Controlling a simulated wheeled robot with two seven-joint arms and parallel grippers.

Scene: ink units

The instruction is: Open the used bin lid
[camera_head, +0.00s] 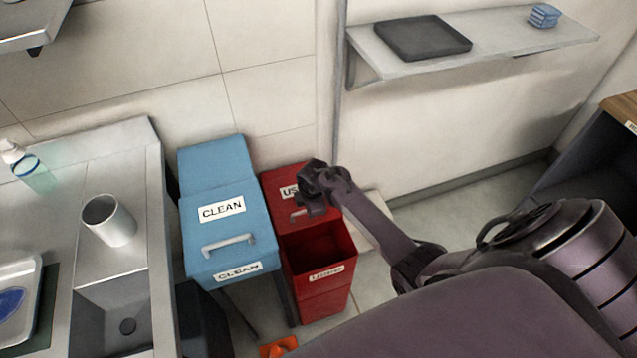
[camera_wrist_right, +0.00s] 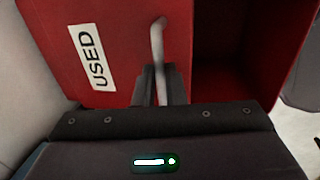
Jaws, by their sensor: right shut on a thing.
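The red used bin (camera_head: 322,290) stands right of the blue clean bin. Its red lid (camera_head: 280,182), labelled USED, is raised at the back, and the dark inside of the bin shows in front of it. My right gripper (camera_head: 312,203) is at the lid and covers part of its label. In the right wrist view the lid (camera_wrist_right: 120,20) fills the upper left, and my right gripper (camera_wrist_right: 158,88) is shut on its grey bar handle (camera_wrist_right: 157,45). The open bin inside shows to the right there. My left gripper is in neither view.
The blue clean bin (camera_head: 228,225) stands close on the left with its lid closed. A metal counter with a cup (camera_head: 108,220) and a sink is further left. A wall shelf (camera_head: 490,45) holds a dark tray (camera_head: 422,38). An orange thing (camera_head: 278,347) lies on the floor.

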